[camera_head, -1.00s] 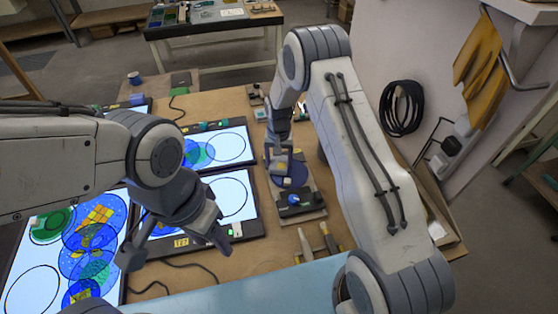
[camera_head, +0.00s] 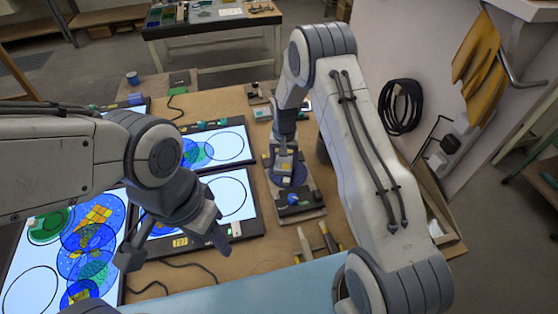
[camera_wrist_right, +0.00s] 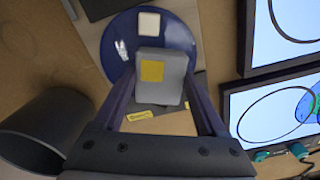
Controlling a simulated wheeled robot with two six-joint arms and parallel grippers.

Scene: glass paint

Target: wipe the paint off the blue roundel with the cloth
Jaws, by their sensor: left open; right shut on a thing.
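The blue roundel (camera_wrist_right: 118,42) lies flat on a board, under my right gripper. In the head view its blue edge (camera_head: 300,174) shows beside the gripper. A pale square patch (camera_wrist_right: 149,23) and a small whitish mark lie on it in the right wrist view. My right gripper (camera_wrist_right: 162,88) is shut on a grey pad with a yellow square, seemingly the folded cloth (camera_wrist_right: 165,91). The cloth overlaps the roundel in view; I cannot tell whether they touch. My left gripper (camera_head: 178,242) is open and empty, in front of the lit panels.
Lit panels with ring outlines and coloured glass (camera_head: 92,240) fill the left of the table. A dark cup (camera_wrist_right: 40,130) stands close to my right gripper. Brushes or tools (camera_head: 328,238) lie nearer the front edge. A black clamp-like piece (camera_head: 300,198) sits on the board.

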